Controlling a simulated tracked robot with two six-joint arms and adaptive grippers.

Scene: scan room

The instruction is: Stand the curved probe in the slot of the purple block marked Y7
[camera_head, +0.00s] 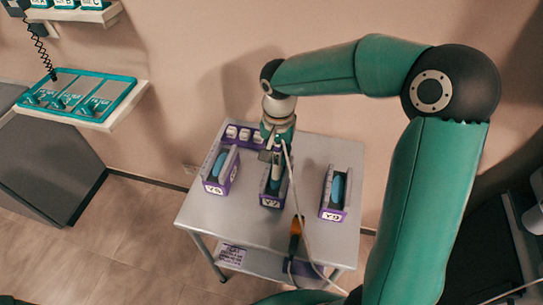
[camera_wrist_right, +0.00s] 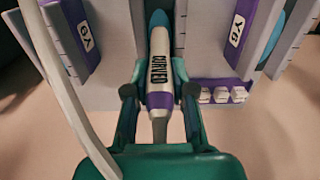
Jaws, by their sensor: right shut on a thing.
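The curved probe (camera_wrist_right: 158,65) is silver with a purple band, a blue tip and the word CURVED. My right gripper (camera_wrist_right: 159,95) is shut on it, a finger on each side. In the head view my right gripper (camera_head: 276,148) points down over the middle purple block (camera_head: 271,201), and the probe (camera_head: 277,168) is at its slot. I cannot tell how deep the tip sits. The middle block's label is too small to read surely. The left block (camera_head: 216,189) shows as Y6 in the wrist view (camera_wrist_right: 240,35). My left gripper is out of view.
A third purple block (camera_head: 333,214) stands at the right of the grey table (camera_head: 235,222). A purple strip with white pieces (camera_head: 238,132) lies at the back. An orange and black item (camera_head: 296,235) is at the front edge. A pale cable (camera_head: 295,195) hangs beside the middle block.

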